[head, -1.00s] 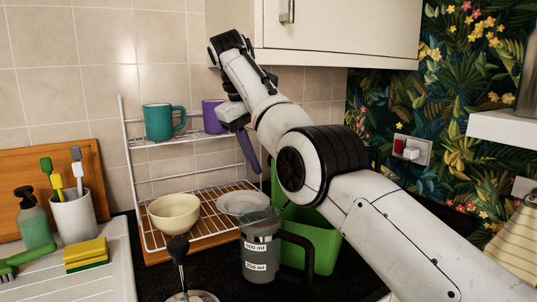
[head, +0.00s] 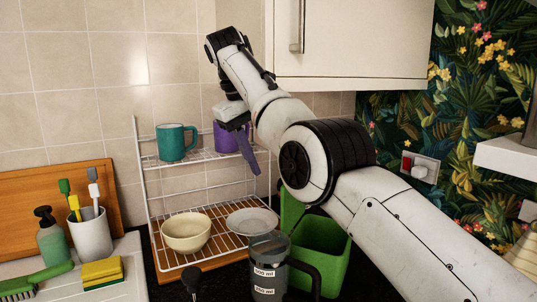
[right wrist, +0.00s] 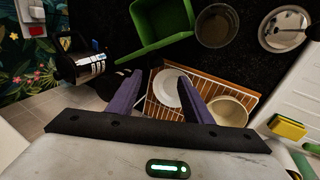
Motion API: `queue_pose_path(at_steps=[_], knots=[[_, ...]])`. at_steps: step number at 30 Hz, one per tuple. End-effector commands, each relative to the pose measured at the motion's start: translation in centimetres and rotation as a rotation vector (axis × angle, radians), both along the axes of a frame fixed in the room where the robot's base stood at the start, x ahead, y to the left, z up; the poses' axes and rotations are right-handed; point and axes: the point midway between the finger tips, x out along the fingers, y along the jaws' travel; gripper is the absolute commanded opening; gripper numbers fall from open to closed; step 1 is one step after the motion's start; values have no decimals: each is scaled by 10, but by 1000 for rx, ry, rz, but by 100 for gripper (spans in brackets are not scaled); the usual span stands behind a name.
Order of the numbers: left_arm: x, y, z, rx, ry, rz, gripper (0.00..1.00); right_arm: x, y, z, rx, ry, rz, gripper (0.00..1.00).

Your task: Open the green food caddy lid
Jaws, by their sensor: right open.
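The green food caddy (head: 322,258) stands on the dark counter, partly behind my right arm. Its open top shows a green inside, and a green panel (head: 290,212) rises at its back left like a raised lid, partly hidden by my arm. In the right wrist view the caddy (right wrist: 163,42) is at the top, cut off by the edge. My right gripper (head: 247,145) is up by the rack's top shelf, above and left of the caddy, apart from it. Its purple fingers (right wrist: 160,80) are spread and empty. My left gripper is out of view.
A clear measuring jug (head: 268,272) stands in front of the caddy. A white wire rack (head: 205,190) holds a teal mug (head: 172,142), a purple mug (head: 226,138), a cream bowl (head: 186,233) and a plate (head: 252,222). A wall cupboard (head: 350,40) hangs above.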

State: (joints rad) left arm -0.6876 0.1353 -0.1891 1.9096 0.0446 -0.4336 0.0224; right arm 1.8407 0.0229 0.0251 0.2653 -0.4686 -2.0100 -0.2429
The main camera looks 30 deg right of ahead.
Motion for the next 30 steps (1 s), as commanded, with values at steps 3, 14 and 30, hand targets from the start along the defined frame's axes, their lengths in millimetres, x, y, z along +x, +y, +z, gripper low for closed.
queue_pose_path(at_steps=[3, 14, 30], knots=[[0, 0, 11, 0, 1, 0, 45, 0, 4, 12, 0, 1, 2, 46], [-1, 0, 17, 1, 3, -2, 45, 0, 8, 19, 0, 0, 1, 46], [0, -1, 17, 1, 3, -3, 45, 0, 8, 19, 0, 0, 0, 46]])
